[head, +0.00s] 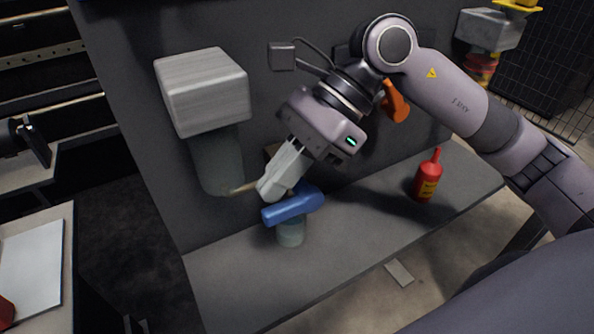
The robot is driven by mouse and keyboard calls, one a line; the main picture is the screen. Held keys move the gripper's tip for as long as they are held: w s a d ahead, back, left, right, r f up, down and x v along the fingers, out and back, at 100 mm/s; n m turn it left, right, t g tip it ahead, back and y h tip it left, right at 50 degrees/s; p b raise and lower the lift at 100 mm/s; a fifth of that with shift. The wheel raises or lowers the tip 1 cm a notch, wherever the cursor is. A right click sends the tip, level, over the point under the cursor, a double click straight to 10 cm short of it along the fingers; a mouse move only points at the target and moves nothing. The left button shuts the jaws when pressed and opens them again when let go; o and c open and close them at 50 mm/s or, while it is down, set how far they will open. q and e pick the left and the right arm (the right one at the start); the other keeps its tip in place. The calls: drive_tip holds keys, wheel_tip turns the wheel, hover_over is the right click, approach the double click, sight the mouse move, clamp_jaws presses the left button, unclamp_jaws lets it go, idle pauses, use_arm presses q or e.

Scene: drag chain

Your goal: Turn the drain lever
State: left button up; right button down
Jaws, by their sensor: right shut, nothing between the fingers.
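A blue lever-like handle (292,206) sits over a short grey cylinder (290,234) at the lower part of the dark panel. A thin tan rod (242,188) sticks out to the right from the bottom of a grey translucent bowl (216,160). I cannot tell for sure which of the two is the drain lever. My right gripper (268,190) is shut and empty. Its fingertips point down-left, at the end of the tan rod and just above the blue handle in the picture. Contact with either is unclear. My left gripper is out of view.
A light grey block (203,90) stands above the bowl on the dark panel (120,60). A red bottle (428,176) stands on the grey ledge (370,225) at right. An orange part (395,101) is partly hidden behind my right arm. The ledge's front is clear.

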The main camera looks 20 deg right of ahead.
sight(280, 208)
wheel_tip(280, 208, up, 12)
drive_tip(key=p, duration=0.1)
drive_tip(key=shift+p, duration=0.35)
